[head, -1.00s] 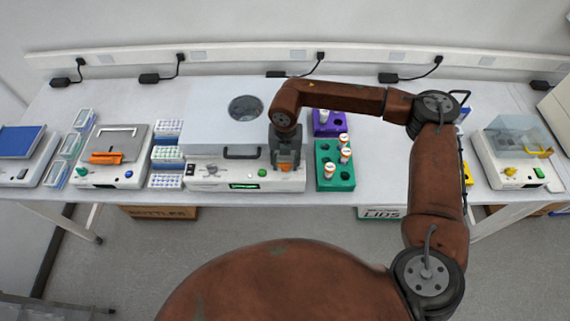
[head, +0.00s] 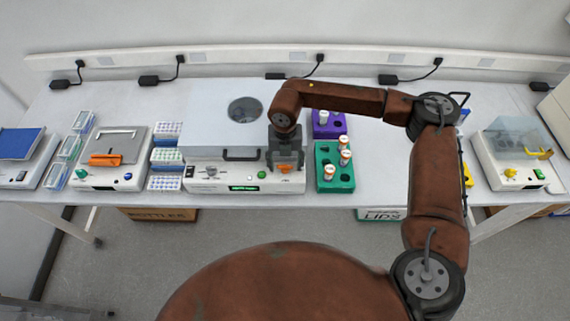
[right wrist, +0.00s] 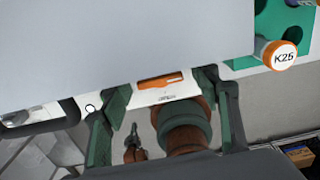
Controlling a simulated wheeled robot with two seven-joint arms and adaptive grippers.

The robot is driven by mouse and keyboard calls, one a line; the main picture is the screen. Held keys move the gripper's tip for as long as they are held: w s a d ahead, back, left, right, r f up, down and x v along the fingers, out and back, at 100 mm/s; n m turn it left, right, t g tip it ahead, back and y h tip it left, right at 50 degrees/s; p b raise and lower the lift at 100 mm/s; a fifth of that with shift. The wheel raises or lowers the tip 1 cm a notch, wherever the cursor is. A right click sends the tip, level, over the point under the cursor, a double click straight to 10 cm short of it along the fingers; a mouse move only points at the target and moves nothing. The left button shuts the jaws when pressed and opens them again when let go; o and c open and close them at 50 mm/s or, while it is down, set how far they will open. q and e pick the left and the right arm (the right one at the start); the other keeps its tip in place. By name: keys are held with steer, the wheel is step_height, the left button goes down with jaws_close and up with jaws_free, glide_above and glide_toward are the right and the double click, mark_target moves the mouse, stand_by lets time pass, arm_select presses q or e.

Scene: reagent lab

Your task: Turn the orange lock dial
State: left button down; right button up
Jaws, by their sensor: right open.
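The orange lock dial (right wrist: 161,81) is on the front panel of the white centrifuge-like machine (head: 212,175). In the right wrist view its bar lies nearly level across the panel. In the head view it shows only as a small orange patch (head: 286,168) under my right gripper (head: 287,163). My right gripper is open, and its fingers (right wrist: 163,91) stand one on each side of the dial, apart from it. My left gripper is not in view.
The machine's panel also has a green button (head: 262,173), and a black handle (head: 242,154) is on its lid. A green rack (head: 324,181) with orange-banded vials stands close on the right, with a purple rack (head: 321,130) behind it.

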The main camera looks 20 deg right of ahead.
mark_target(285, 165)
step_height(285, 165, up, 12)
steer(key=shift+f, duration=0.2)
stand_by(0.6)
